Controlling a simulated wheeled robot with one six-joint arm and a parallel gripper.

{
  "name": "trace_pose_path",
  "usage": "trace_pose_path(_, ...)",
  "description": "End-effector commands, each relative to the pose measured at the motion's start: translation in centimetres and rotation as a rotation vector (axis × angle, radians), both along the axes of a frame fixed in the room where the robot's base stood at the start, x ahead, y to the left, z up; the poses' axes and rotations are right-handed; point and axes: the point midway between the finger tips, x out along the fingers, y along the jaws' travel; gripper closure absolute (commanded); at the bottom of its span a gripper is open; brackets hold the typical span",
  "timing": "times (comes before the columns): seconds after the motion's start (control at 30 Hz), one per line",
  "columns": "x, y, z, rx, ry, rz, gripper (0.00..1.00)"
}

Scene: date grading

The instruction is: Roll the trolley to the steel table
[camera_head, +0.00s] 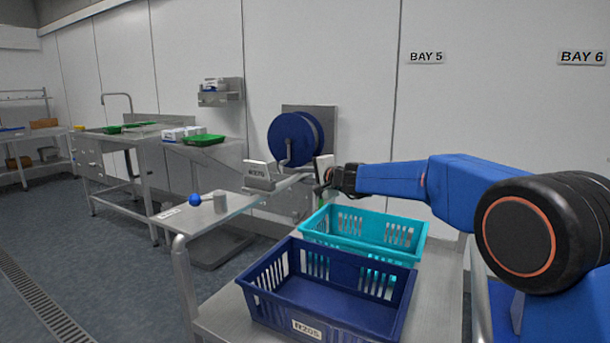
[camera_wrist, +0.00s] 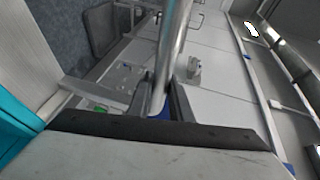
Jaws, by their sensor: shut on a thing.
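The steel trolley (camera_head: 215,313) stands in the foreground of the head view. Bent steel tube (camera_head: 182,275) rises at its left end, and more shows at its right. My gripper (camera_head: 325,177) reaches beyond the crates. In the wrist view its fingers (camera_wrist: 163,103) are shut on a round steel bar (camera_wrist: 174,45), which appears to be the trolley's handle. Crates and arm hide part of the handle.
A navy crate (camera_head: 305,327) and a teal crate (camera_head: 422,235) ride on the trolley. A sink bench (camera_head: 90,150) with green trays and a shelf rack (camera_head: 20,171) stand farther left. A drain grate (camera_head: 40,305) crosses open floor at left. A blue hose reel (camera_head: 293,137) hangs on the wall.

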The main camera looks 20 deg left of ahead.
Motion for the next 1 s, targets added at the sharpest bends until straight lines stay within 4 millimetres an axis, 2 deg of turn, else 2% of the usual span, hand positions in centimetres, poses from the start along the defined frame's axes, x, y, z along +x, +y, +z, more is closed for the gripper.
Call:
trace_pose_path(0.2, -0.74, -0.08, -0.11, -0.001, 0.001, -0.003, 1.0)
trace_pose_path(0.63, -0.87, -0.07, -0.12, -0.001, 0.001, -0.004, 1.0)
trace_pose_path(0.67, -0.87, -0.07, -0.12, -0.001, 0.001, -0.004, 0.77)
trace_pose_path(0.7, -0.87, -0.06, -0.11, -0.001, 0.001, -0.004, 0.67)
trace_pose_path(0.73, -0.87, -0.06, -0.1, -0.002, 0.0, -0.004, 0.63)
trace_pose_path(1.0, -0.95, -0.02, -0.02, -0.001, 0.0, -0.002, 0.63)
